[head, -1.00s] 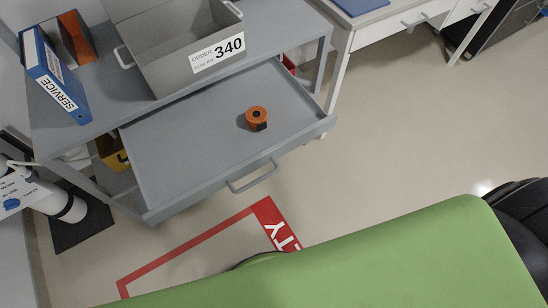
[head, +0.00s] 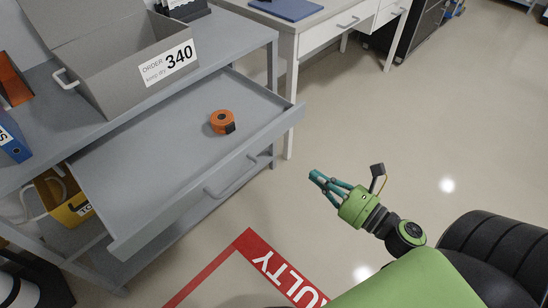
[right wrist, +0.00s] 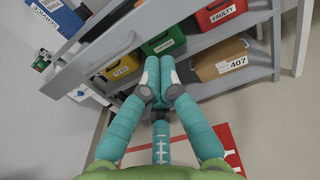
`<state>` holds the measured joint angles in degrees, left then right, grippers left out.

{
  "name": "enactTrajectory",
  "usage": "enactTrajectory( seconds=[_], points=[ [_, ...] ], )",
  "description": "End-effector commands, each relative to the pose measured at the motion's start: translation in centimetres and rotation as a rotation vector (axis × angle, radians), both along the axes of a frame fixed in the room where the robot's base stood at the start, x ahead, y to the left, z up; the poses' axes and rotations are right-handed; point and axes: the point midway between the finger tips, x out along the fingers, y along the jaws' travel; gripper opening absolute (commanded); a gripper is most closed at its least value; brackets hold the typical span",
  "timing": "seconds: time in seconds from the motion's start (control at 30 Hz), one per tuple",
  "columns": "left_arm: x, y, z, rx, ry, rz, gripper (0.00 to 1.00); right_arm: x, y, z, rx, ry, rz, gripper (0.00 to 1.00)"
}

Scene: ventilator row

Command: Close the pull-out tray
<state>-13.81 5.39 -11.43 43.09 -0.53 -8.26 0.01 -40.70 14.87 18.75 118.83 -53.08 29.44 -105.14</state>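The grey pull-out tray (head: 150,160) stands open under the grey bench top in the head view, with its front panel and bar handle (head: 245,174) facing the floor space. A round orange tape (head: 221,122) lies on the tray. My right gripper (head: 316,178), with teal fingers and a green body, is right of the tray front and apart from the handle. In the right wrist view its fingers (right wrist: 159,80) come together at the tips with nothing seen between them. My left gripper is not in view.
A grey order box (head: 125,80) stands on the bench top. A white desk (head: 330,32) is at the back right. The right wrist view shows a shelf with red, green, yellow and cardboard boxes (right wrist: 222,62). Open floor lies right of the tray.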

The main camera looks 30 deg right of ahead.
Motion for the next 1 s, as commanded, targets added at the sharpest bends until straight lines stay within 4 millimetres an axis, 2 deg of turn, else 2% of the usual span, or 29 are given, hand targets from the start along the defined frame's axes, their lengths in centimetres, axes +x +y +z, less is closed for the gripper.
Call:
enactTrajectory(
  seconds=[0.17, 0.6, 0.8, 1.0],
  points=[
    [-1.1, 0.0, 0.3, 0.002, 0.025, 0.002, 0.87, 1.9, 0.7, 0.5, -0.012, -0.01, 0.006, 0.0],
    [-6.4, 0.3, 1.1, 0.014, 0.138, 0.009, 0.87, 10.4, 3.7, 0.5, -0.006, -0.006, 0.001, 0.0],
    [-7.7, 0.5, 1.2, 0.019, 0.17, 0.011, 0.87, 12.5, 4.5, 0.3, -0.006, -0.005, 0.0, 0.0],
    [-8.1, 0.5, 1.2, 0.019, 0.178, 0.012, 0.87, 13.1, 4.8, 0.2, -0.006, -0.003, 0.0, 0.0]
  ],
)
